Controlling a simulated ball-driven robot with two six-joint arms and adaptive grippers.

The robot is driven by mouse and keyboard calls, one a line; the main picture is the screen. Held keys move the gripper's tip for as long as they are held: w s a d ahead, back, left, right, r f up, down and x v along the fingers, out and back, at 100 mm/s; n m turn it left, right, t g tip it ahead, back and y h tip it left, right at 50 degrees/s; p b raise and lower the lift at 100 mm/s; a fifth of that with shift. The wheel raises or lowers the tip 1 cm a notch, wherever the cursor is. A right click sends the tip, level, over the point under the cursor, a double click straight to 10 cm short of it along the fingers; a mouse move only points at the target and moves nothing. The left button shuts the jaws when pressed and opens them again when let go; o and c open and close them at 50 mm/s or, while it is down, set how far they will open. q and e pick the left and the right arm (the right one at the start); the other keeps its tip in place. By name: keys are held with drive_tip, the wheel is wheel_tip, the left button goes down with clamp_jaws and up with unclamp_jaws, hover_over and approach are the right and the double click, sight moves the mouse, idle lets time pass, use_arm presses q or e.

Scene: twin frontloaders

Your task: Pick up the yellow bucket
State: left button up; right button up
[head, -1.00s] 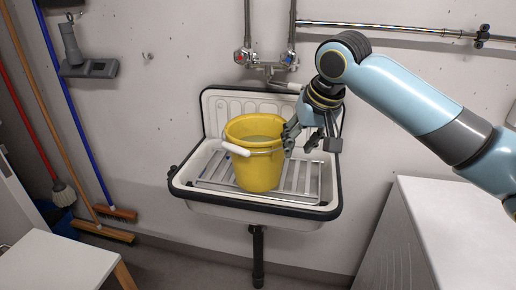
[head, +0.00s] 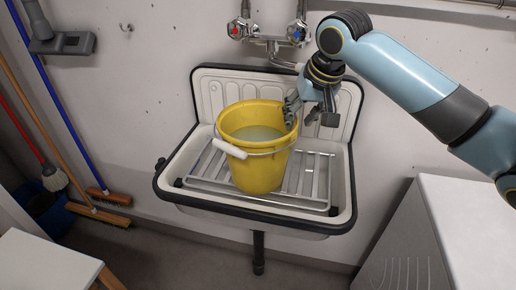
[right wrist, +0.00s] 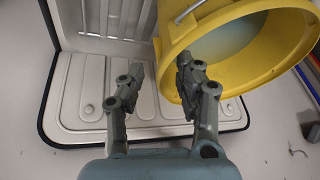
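The yellow bucket (head: 258,172) stands upright on a metal rack in the sink, with greyish liquid inside. Its wire handle hangs down in front, with a white grip (head: 229,149) at the left front. My right gripper (head: 305,110) is at the bucket's right rear rim, its fingers apart. In the right wrist view the bucket (right wrist: 170,25) fills the upper right. There the right finger of my gripper (right wrist: 160,68) overlaps the rim and the left finger is outside it; contact cannot be told. My left gripper is not in view.
The white sink (head: 190,160) has a dark rim and a slatted rack (head: 312,180). Taps (head: 270,32) are on the wall above. A white cabinet (head: 470,225) stands at the right, a white table (head: 45,262) at lower left. Brooms (head: 105,215) lean at the left.

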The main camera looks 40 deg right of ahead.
drive_tip(key=x, duration=0.7)
drive_tip(key=shift+w+f, duration=0.2)
drive_tip(key=shift+f, duration=0.15)
clamp_jaws()
